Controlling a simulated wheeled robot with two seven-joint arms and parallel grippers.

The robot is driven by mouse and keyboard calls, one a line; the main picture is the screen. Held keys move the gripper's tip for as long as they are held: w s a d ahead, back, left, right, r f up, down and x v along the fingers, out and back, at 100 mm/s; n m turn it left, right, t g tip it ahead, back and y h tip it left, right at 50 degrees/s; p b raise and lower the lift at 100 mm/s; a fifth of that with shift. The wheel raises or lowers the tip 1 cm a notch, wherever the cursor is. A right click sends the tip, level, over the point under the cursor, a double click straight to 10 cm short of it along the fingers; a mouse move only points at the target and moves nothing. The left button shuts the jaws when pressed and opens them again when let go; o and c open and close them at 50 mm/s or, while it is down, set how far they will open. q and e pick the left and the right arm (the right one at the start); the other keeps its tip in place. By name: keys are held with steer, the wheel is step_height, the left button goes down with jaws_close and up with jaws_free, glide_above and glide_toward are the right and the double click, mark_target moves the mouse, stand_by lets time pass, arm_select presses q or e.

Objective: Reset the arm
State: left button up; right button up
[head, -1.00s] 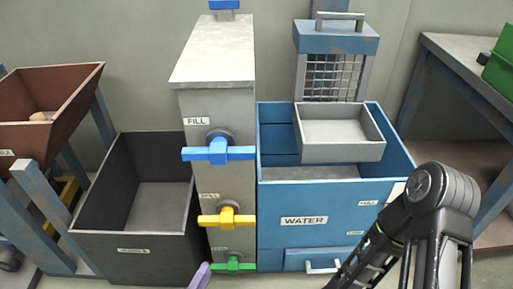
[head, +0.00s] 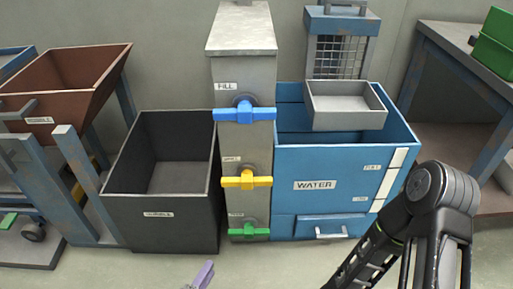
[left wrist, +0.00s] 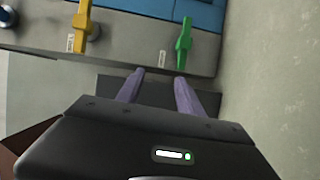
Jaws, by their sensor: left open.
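My left gripper (head: 203,275) shows only as a purple fingertip at the bottom edge of the head view. In the left wrist view its two purple fingers (left wrist: 159,78) are spread apart with nothing between them. They point toward the grey valve column, below the green valve handle (left wrist: 184,44) and yellow valve handle (left wrist: 82,22). The black arm at the right of the head view is mine; its gripper is out of frame.
The grey column (head: 243,30) has blue (head: 244,113), yellow (head: 246,180) and green (head: 249,230) handles. A dark bin (head: 160,215) stands left, a blue WATER tank (head: 345,205) with a grey tray (head: 345,120) right. A brown hopper (head: 75,85) is far left. Floor in front is clear.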

arm_select(q)
steer(key=s+d+f+m+g+b, duration=0.2)
steer(key=d+f+m+g+b, duration=0.2)
steer(key=d+f+m+g, duration=0.3)
steer(key=s+r+m+g+y+b, duration=0.1)
steer(key=s+m+g+y+b, duration=0.25)
steer(key=s+g, duration=0.55)
arm_select(e)
step_height(320, 180, down, 8)
steer(key=w+r, duration=0.1)
arm_select(q)
steer(key=s+d+r+p, duration=0.1)
steer(key=s+r+p, duration=0.2)
steer(key=r+p, duration=1.6)
steer(key=s+r+t+p, duration=0.1)
steer(key=s+r+p, duration=0.2)
steer(key=r+p, duration=1.6)
steer(key=shift+s+d+r+m+h+p, duration=0.15)
steer(key=shift+d+r+m+h+p, duration=0.2)
steer(key=shift+h, duration=0.1)
arm_select(e)
steer(key=s+a+r, duration=0.1)
steer(key=r, duration=1.8)
steer(key=s+r, duration=0.2)
steer(key=r, duration=1.7)
steer(key=shift+a+g, duration=0.3)
steer(key=shift+a, duration=0.1)
steer(key=shift+s+f, duration=0.1)
arm_select(q)
steer(key=shift+c, duration=0.6)
